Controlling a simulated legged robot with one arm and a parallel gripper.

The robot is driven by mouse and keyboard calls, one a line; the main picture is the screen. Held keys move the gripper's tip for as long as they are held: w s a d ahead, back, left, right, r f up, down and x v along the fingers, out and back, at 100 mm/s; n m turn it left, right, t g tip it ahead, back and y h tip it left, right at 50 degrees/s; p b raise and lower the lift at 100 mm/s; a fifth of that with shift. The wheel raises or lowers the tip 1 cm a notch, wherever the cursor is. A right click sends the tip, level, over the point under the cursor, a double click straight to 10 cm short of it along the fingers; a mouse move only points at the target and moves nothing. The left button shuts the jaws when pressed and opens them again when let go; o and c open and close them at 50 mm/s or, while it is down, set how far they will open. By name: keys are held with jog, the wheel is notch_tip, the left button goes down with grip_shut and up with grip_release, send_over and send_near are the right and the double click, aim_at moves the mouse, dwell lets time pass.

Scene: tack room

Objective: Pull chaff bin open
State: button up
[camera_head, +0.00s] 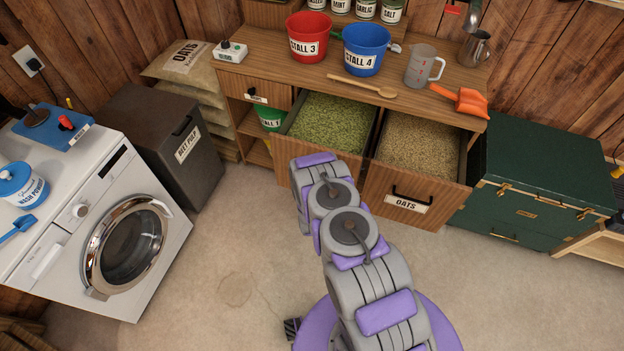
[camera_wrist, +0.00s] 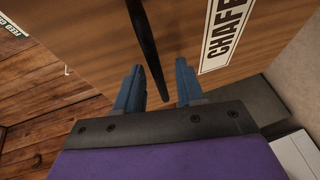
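The chaff bin (camera_head: 327,122) stands pulled out of the wooden cabinet, with green chopped feed inside; my arm hides most of its front in the head view. The wrist view shows its wooden front (camera_wrist: 100,40), part of the CHAFF label (camera_wrist: 223,38) and the black bar handle (camera_wrist: 148,48). My gripper (camera_wrist: 158,84) is close to this front. Its two blue fingers are spread, one on each side of the handle, with gaps visible. Whether the fingertips touch the front I cannot tell.
The OATS bin (camera_head: 409,194) is also open, right of the chaff bin. A green chest (camera_head: 537,177) stands right, a dark beet pulp bin (camera_head: 166,142) and a washing machine (camera_head: 122,240) left. Buckets and a jug (camera_head: 421,66) stand on the counter. Bare floor (camera_head: 240,270) lies in front.

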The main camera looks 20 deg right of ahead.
jog(key=p+v, duration=0.6)
jog(key=v, duration=1.1)
jog(key=shift+a, duration=0.1)
jog(key=w+a+r+m+g+b, duration=0.1)
jog(key=w+a+r+m+g, duration=0.3)
jog(key=w+r+m+g, duration=0.4)
jog(key=s+a+r+m+g+y+b, duration=0.1)
jog(key=s+a+r+y, duration=0.1)
jog(key=r, duration=0.6)
jog(key=s+a+r+m+g+y, duration=0.1)
jog(key=a+r+m, duration=0.1)
jog(key=r, duration=0.5)
jog(key=s+d+r+m+g+y, duration=0.15)
jog(key=s+r+g, duration=0.25)
jog(key=s+r, duration=1.05)
jog(key=s+d+r+g, duration=0.1)
jog(key=s+d+r, duration=0.1)
jog(key=s, duration=0.5)
jog(key=s+d+r+m+g+h+b, duration=0.1)
jog(key=s+d+r, duration=0.1)
jog(key=s, duration=0.6)
jog(key=s+d+r+m+g, duration=0.1)
jog(key=s+d+r, duration=0.1)
jog(key=s+r, duration=0.2)
jog(key=s, duration=0.3)
jog(key=shift+s+d+b, duration=0.2)
jog(key=shift+d+b, duration=0.05)
jog(key=shift+b, duration=0.05)
